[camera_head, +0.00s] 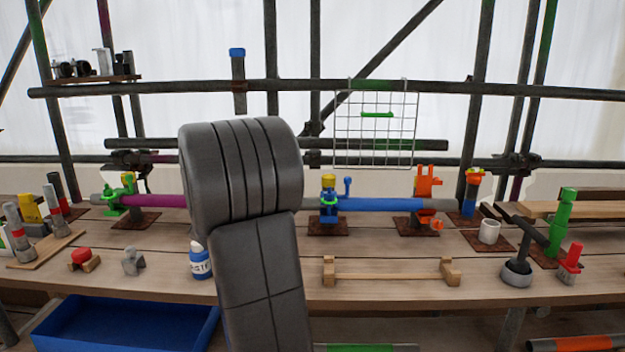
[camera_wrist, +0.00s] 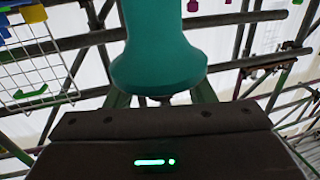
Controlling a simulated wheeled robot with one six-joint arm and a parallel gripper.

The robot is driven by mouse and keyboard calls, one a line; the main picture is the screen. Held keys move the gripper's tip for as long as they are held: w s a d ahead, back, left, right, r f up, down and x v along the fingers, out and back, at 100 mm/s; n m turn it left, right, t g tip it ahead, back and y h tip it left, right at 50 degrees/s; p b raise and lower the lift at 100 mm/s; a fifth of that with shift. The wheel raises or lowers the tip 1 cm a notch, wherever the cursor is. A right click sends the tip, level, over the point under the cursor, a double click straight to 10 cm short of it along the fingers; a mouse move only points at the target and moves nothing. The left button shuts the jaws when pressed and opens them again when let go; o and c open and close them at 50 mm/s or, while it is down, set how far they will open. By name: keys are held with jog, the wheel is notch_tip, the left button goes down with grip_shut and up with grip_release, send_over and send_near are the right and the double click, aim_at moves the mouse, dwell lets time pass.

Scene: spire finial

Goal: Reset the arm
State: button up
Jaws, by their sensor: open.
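My arm (camera_head: 250,235) rises large through the middle of the head view, and its gripper end is not visible there. In the wrist view my gripper (camera_wrist: 160,98) shows as a dark body with a green light and parts of two fingers, set apart. A smooth teal object (camera_wrist: 160,62) with a flared, rounded end stands right in front of it, between the fingers in the picture. It hides much of the fingers, and I cannot tell whether they touch it.
A wooden bench (camera_head: 400,292) runs across, carrying clamps, a blue tube (camera_head: 385,204), a white cup (camera_head: 489,231) and a white bottle (camera_head: 200,262). A wire grid (camera_head: 390,150) hangs behind, among scaffold poles (camera_head: 330,86). A blue bin (camera_head: 125,325) stands below the bench at left.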

jog(key=shift+n+g+y+b, duration=0.3)
jog(key=shift+n+y+b, duration=0.2)
jog(key=shift+n+y, duration=0.5)
jog(key=shift+n+g+y, duration=0.3)
jog(key=shift+n+y, duration=0.1)
jog(key=shift+y, duration=0.7)
jog(key=shift+d, duration=0.1)
